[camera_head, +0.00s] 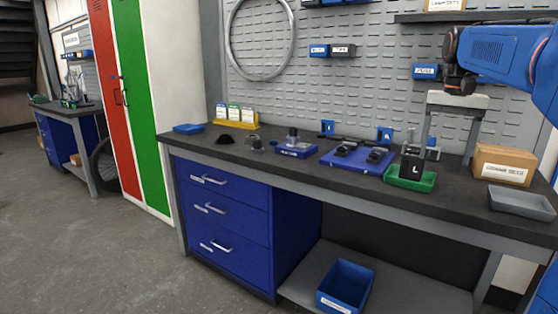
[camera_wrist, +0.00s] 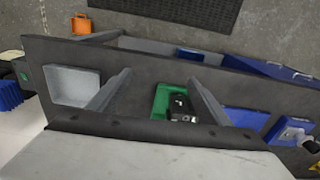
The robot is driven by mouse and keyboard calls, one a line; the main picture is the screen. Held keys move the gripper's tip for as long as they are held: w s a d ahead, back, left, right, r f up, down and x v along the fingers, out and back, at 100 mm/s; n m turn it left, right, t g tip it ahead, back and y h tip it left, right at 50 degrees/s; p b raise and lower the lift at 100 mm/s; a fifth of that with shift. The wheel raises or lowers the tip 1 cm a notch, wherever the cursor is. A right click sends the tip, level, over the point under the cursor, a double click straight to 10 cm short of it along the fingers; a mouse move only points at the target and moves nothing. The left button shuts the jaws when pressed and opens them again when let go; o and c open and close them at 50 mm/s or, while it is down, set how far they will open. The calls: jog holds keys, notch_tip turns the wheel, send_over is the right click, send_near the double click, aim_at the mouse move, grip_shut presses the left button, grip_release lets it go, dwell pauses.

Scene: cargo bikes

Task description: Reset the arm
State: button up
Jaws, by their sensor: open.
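My blue arm reaches in from the right in the head view. My gripper (camera_head: 450,138) points down above the right part of the workbench (camera_head: 330,206), its two grey fingers wide apart with nothing held between them. A green tray (camera_head: 420,184) holding a black block marked "L" (camera_head: 410,168) sits on the bench below and slightly left of the fingers. In the wrist view the fingers of my gripper (camera_wrist: 155,92) are spread, and the green tray (camera_wrist: 160,104) with the black block (camera_wrist: 180,106) shows between and beyond them.
A cardboard box (camera_head: 505,162) and a grey tray (camera_head: 520,202) stand right of the green tray. A blue mat with dark parts (camera_head: 345,163) lies to its left. A pegboard (camera_head: 350,90) rises behind. A blue bin (camera_head: 345,284) sits on the lower shelf. Open floor lies at left.

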jog(key=s+a+f+n+t, duration=0.1)
jog(key=s+a+f, duration=0.3)
jog(key=s+f, duration=0.4)
jog(key=s+a+f+n+t, duration=0.2)
jog(key=s+a+f, duration=0.3)
jog(key=s+f, duration=0.4)
jog(key=s+a+f+n+t, duration=0.1)
jog(key=s+a+f+n, duration=0.2)
jog(key=s+f, duration=0.6)
jog(key=shift+s+a+f, duration=0.15)
jog(key=shift+s+a, duration=0.75)
jog(key=shift+s, duration=0.1)
